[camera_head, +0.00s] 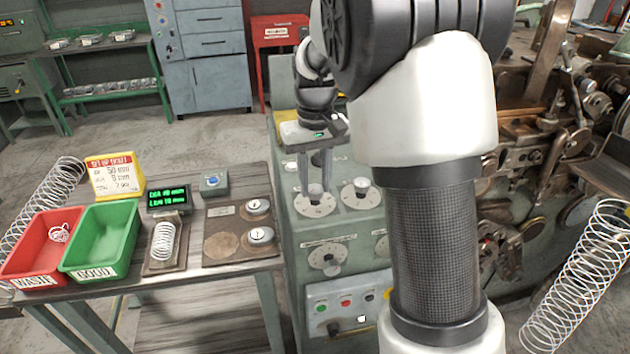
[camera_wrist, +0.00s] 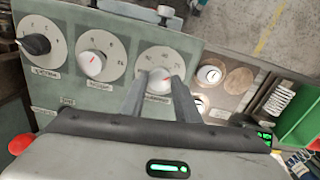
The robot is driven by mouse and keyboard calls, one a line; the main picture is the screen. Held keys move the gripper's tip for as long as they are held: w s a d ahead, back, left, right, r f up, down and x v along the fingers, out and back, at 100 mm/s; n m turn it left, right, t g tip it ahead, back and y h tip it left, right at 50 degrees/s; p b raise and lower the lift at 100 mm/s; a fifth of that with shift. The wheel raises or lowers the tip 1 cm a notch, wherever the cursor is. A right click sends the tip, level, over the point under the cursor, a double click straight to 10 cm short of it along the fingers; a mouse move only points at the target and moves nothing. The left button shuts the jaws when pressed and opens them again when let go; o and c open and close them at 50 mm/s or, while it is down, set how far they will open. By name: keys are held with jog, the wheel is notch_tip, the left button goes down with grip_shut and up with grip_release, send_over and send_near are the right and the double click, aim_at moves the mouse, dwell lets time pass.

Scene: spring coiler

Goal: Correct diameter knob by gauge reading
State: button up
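My gripper (camera_head: 319,183) points down at the white knob (camera_wrist: 160,80) on the green machine's panel (camera_head: 280,215). In the wrist view its two fingertips (camera_wrist: 160,82) stand on either side of this knob, over a round dial with a label below, too blurred to read surely. Whether they press on it I cannot tell. The gauge display (camera_head: 168,199) glows green with a DIA line and a length line; its digits are hard to read. A spring (camera_head: 163,242) lies in the holder below it. A yellow card (camera_head: 115,176) seems to give 50 mm on its top line.
Another white knob (camera_wrist: 95,63) and a black knob (camera_wrist: 35,45) sit beside it on the panel. A red WASTE bin (camera_head: 38,247) holding a small coil and a green GOOD bin (camera_head: 102,240) stand on the table's left. Coiling machinery (camera_head: 540,140) fills the right.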

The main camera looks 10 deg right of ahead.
aim_at(315, 188)
jog(key=shift+r+m, duration=0.1)
jog(key=shift+m, duration=0.2)
jog(key=m+p, duration=0.2)
jog(key=m, duration=0.2)
jog(key=shift+p, duration=0.4)
jog(key=m+p, duration=0.1)
jog(key=m, duration=0.4)
jog(key=shift+p, duration=0.4)
jog(key=shift+m, duration=0.3)
jog(key=o, duration=1)
jog(key=shift+o, duration=0.2)
notch_tip(315, 188, up, 17)
jog(key=p, duration=0.1)
jog(key=shift+r, duration=0.15)
